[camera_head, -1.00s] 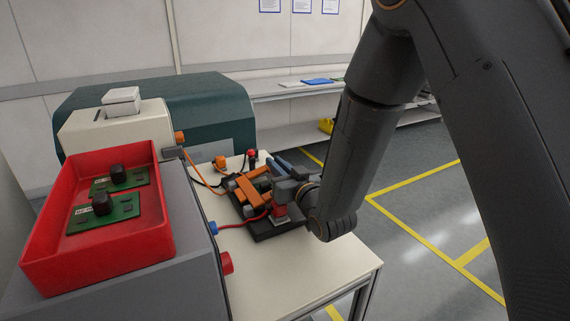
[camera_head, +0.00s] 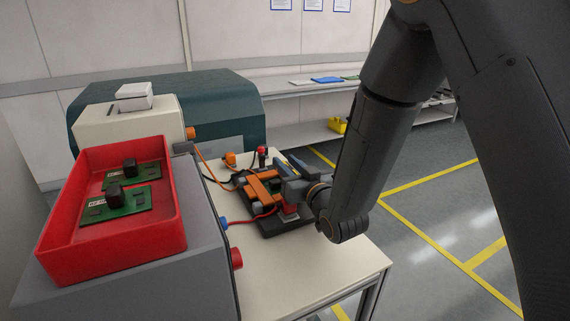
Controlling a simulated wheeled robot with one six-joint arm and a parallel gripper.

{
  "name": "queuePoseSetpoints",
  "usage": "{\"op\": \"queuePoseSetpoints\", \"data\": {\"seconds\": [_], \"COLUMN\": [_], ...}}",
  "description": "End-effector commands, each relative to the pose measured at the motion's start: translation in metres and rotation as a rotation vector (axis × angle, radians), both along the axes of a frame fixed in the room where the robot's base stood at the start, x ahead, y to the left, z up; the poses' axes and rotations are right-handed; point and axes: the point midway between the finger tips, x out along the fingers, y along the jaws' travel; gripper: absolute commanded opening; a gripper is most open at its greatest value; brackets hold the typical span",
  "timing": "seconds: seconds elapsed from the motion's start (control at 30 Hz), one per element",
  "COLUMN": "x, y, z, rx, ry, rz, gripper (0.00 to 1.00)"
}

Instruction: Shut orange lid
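The orange lid (camera_head: 264,186) shows as orange bars on a dark fixture (camera_head: 268,230) on the cream table (camera_head: 290,276). I cannot tell how far it stands open. My gripper (camera_head: 284,176) is at the right side of the fixture, close to the orange bars. Its dark fingers point left and away from my camera. The orange parts and my wrist partly hide the fingertips, so I cannot tell whether they touch the lid or are open or shut.
A red tray (camera_head: 62,232) with green circuit boards (camera_head: 120,199) stands on a grey machine at left. Orange and red cables run to the fixture. A red-topped post (camera_head: 262,151) stands behind it. A shelf (camera_head: 290,88) runs along the back wall. Yellow-lined floor is clear at right.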

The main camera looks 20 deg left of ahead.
Motion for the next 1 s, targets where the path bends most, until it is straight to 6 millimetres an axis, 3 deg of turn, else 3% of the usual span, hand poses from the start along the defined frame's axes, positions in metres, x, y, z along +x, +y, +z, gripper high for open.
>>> {"op": "queuePoseSetpoints", "data": {"seconds": [0.43, 1.0], "x": [-0.049, -0.054], "y": [-0.041, -0.045], "z": [-0.001, 0.0], "rx": [-0.001, 0.0], "ry": [0.001, 0.0], "rz": [0.002, 0.003], "gripper": [0.27, 0.27]}}
